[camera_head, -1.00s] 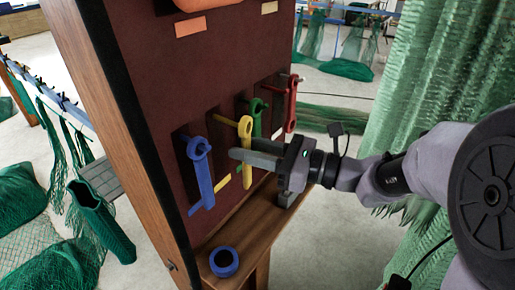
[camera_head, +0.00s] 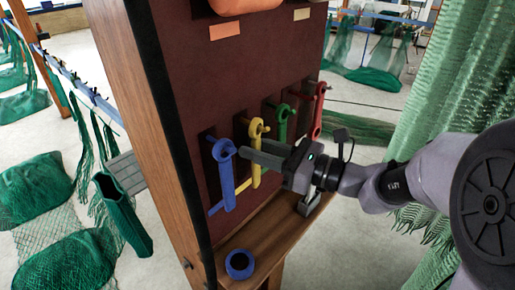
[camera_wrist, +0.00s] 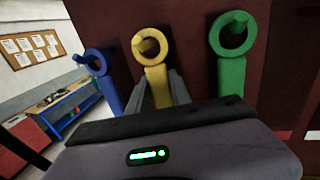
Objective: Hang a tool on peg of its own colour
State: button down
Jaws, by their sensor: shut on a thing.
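A yellow tool (camera_head: 256,174) with a ring head hangs upright on the dark red board. In the wrist view its ring (camera_wrist: 151,44) is around a yellow peg (camera_wrist: 146,46). My gripper (camera_head: 258,153) is shut on the yellow tool's shank just below the ring; its fingers flank the shank in the wrist view (camera_wrist: 163,92). A blue tool (camera_head: 227,185) hangs to the left on a blue peg. A green tool (camera_head: 282,124) on a green peg (camera_wrist: 237,27) and a red tool (camera_head: 317,110) hang to the right.
A wooden shelf (camera_head: 283,228) runs below the board, with a blue ring-shaped piece (camera_head: 239,264) on it. A wooden post (camera_head: 150,130) edges the board at left. Green nets hang at right (camera_head: 450,70) and lie on the floor at left. Blue and green neighbours hang close to my gripper.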

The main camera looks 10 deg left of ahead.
jog(key=c, duration=1.1)
grip_release()
jog(key=b+v, duration=0.5)
jog(key=v, duration=1.3)
jog(key=s+a+f+n+g+h+b, duration=0.1)
jog(key=s+a+f+n+h+b, duration=0.2)
jog(key=f+b, duration=0.5)
jog(key=s+a+f+n+g+h+b, duration=0.1)
jog(key=s+f+n+g+h+b, duration=0.15)
jog(key=s+f+b, duration=0.6)
jog(key=s+a+f+n+g+h+b, duration=0.1)
jog(key=s+f+n+h+b, duration=0.2)
jog(key=f, duration=1)
jog(key=d+f+n+t+h+b, duration=0.1)
jog(key=d+f+n+h+b, duration=0.1)
jog(key=f+b, duration=0.2)
jog(key=d+f+n+t+h+b, duration=0.2)
jog(key=f+n+b, duration=0.1)
jog(key=f, duration=0.3)
jog(key=d+f+n+t+h+b, duration=0.2)
jog(key=d+f+n+h+b, duration=0.1)
jog(key=f+b, duration=0.2)
jog(key=shift+s+d+b, duration=0.1)
jog(key=shift+b, duration=0.4)
